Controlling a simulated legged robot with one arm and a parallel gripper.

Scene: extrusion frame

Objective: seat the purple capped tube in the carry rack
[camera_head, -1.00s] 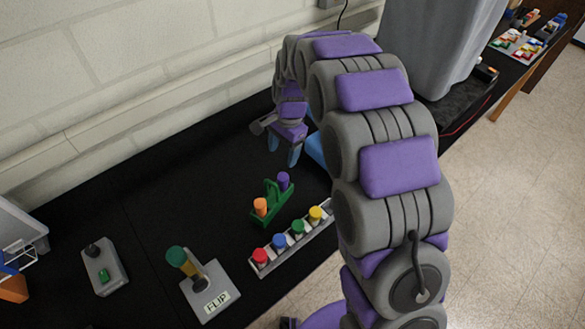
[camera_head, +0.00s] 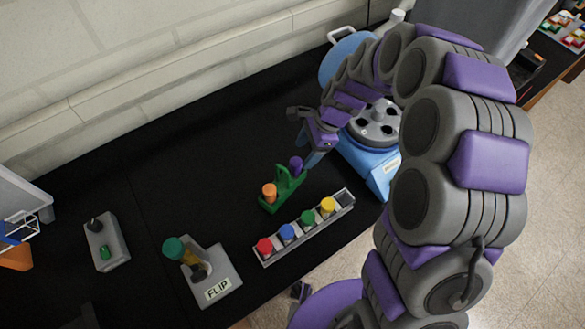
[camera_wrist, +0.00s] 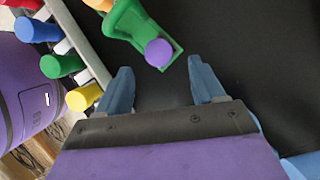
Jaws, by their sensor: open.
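The purple capped tube (camera_head: 296,164) stands in the right end of the green carry rack (camera_head: 279,205), with an orange capped tube (camera_head: 269,191) at the rack's other end. In the wrist view the purple cap (camera_wrist: 158,52) shows at one end of the green rack (camera_wrist: 125,25), beyond the fingertips and roughly between their lines. My gripper (camera_head: 313,164) is just right of the purple cap, pointing down. In the wrist view its blue fingers (camera_wrist: 160,78) are spread wide with nothing between them. How deep the tube sits in the rack is hidden.
A grey rack (camera_head: 342,203) with red, blue, green and yellow capped tubes lies in front. A blue centrifuge (camera_head: 376,168) stands right, close to my arm. A FLIP stand (camera_head: 213,278) and a switch box (camera_head: 104,243) are left. Black table behind the green rack is clear.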

